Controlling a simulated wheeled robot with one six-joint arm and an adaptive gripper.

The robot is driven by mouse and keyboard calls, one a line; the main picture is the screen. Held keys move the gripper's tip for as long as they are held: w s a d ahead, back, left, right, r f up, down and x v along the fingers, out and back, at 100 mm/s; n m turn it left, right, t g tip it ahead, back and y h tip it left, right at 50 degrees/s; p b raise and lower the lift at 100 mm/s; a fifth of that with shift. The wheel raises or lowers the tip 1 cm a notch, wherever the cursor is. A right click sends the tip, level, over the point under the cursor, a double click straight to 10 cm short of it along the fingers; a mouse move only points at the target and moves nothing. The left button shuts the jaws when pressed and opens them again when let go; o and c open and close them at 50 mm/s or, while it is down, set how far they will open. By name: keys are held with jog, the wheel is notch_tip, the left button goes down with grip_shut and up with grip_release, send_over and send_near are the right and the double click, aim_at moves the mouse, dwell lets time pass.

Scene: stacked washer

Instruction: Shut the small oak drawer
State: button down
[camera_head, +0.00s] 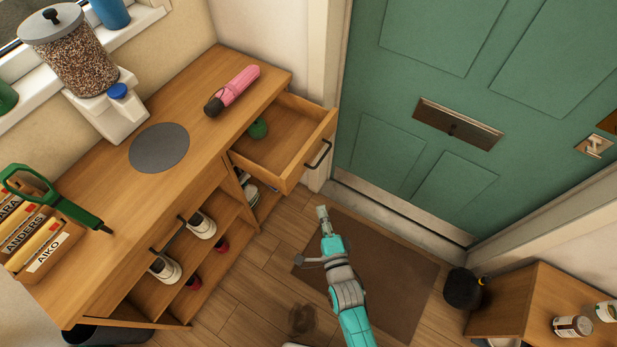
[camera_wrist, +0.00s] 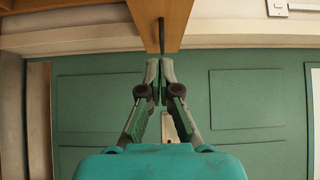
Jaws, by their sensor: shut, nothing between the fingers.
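The small oak drawer (camera_head: 276,140) stands pulled out from the far end of the oak cabinet, next to the green door. Its front carries a dark bar handle (camera_head: 318,154). A green ball (camera_head: 258,128) lies inside the drawer. My gripper (camera_head: 322,210) is shut and empty, below the drawer front in the head view and apart from it. In the wrist view my gripper (camera_wrist: 160,66) points at the drawer front (camera_wrist: 178,22), with the handle (camera_wrist: 161,36) lined up just beyond the fingertips. I cannot tell the exact gap there.
A pink umbrella (camera_head: 232,91) and a grey round mat (camera_head: 159,148) lie on the cabinet top (camera_head: 120,195). Shoes stand on the shelves below. The green door (camera_head: 440,110) is close beside the drawer. A brown doormat (camera_head: 385,265) lies under my arm. A low cabinet (camera_head: 530,300) stands at right.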

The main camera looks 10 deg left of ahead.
send_near(300, 171)
jog(key=w+d, duration=0.1)
jog(key=w, duration=0.4)
jog(key=shift+w+a+r, duration=0.1)
jog(key=shift+w+a, duration=0.1)
jog(key=shift+a, duration=0.65)
jog(key=shift+w+a, duration=0.2)
jog(key=shift+a, duration=0.65)
jog(key=shift+a, duration=0.15)
